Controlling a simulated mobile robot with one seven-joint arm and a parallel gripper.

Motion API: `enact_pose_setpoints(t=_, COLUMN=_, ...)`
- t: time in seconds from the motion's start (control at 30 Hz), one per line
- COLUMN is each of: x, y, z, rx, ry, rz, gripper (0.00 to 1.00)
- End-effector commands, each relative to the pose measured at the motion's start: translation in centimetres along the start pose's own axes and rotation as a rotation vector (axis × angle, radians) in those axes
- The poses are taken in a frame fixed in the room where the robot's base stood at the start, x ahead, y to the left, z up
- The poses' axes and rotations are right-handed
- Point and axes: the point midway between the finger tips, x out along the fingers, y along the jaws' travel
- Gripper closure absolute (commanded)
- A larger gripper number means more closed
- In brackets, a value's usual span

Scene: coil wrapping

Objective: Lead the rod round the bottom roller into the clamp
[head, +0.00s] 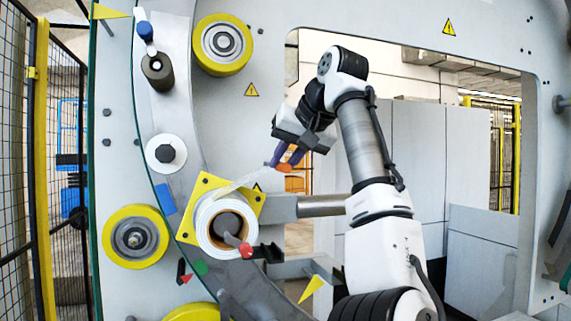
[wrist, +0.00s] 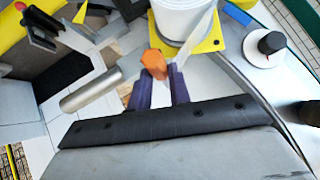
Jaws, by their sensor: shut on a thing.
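My gripper (head: 284,159) has purple fingers. They are shut on the orange rod (head: 287,168), which shows end-on as an orange block in the wrist view (wrist: 153,63). A translucent film strip (head: 243,180) runs from the rod down left to the white roll (head: 206,222), and shows in the wrist view too (wrist: 199,38). The gripper is above and right of the roll, in free air. The bottom roller (head: 196,312), yellow-rimmed, is cut off by the lower edge of the head view. I cannot tell for certain which part is the clamp.
The white roll sits on a yellow plate (head: 252,198), with a red-tipped spindle (head: 245,249) in front. Two more yellow rollers stand at the top (head: 222,44) and left (head: 135,236). A grey horizontal shaft (head: 323,206) lies below my gripper.

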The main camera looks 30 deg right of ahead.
Motion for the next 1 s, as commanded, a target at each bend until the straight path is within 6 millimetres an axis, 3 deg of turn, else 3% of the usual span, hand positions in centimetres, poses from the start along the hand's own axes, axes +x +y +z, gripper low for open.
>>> enact_pose_setpoints(t=0.3, x=0.1, y=0.0, z=0.1, rx=-0.001, ry=0.001, rz=0.0, gripper=1.0)
enact_pose_setpoints(t=1.0, x=3.5, y=1.6, z=3.5, rx=-0.001, ry=-0.005, rz=0.0, gripper=1.0)
